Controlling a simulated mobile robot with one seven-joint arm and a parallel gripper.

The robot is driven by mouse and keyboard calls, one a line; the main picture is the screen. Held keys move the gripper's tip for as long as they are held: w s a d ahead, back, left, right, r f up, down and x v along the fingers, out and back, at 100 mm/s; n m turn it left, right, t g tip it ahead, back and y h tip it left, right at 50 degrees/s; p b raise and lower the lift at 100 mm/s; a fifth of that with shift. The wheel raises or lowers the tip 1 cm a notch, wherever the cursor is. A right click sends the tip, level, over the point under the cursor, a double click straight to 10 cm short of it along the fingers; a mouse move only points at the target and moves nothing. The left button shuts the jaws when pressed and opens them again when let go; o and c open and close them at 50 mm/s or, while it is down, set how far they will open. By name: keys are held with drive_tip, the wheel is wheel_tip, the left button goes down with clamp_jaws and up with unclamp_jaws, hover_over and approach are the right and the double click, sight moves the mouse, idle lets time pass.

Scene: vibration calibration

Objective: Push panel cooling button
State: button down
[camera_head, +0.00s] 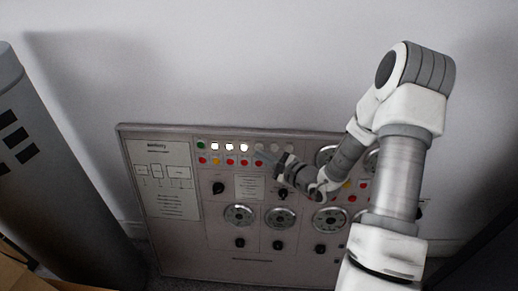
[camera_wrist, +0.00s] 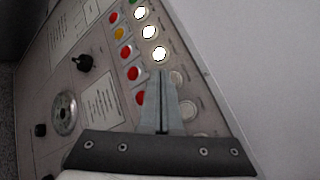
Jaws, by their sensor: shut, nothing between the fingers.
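The grey control panel (camera_head: 225,265) leans against the wall, with rows of small buttons near its top edge. Its upper row has a green button (camera_head: 201,145), three lit white buttons (camera_head: 229,147), then unlit pale ones. The row below has red buttons (camera_head: 202,160) and an orange one (camera_head: 216,161). The labels are too small to read, so I cannot tell which button is the cooling one. My gripper (camera_wrist: 162,73) is shut and empty. In the wrist view its tips lie just below the third lit button (camera_wrist: 159,54), between the two rows, hiding part of the panel. Contact cannot be told.
Black knobs (camera_head: 218,188) and round dials (camera_head: 239,215) sit lower on the panel. The wall (camera_head: 220,70) above the panel is bare. My arm covers the panel's right side in the head view.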

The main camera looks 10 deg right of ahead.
drive_tip(key=shift+w+d, duration=0.1)
drive_tip(key=shift+w, duration=0.25)
drive_tip(key=shift+w+d+f+b, duration=0.1)
drive_tip(key=shift+w+f+b, duration=0.05)
drive_tip(key=shift+w+b, duration=0.2)
idle(0.8)
drive_tip(key=shift+s, duration=0.1)
drive_tip(key=shift+s+a, duration=0.2)
drive_tip(key=shift+s, duration=0.45)
drive_tip(key=s, duration=0.1)
drive_tip(key=s+a+r, duration=0.1)
drive_tip(key=s, duration=0.2)
drive_tip(key=shift+s+a+r, duration=0.2)
drive_tip(key=shift+s+a, duration=0.05)
drive_tip(key=shift+s, duration=0.1)
idle(0.5)
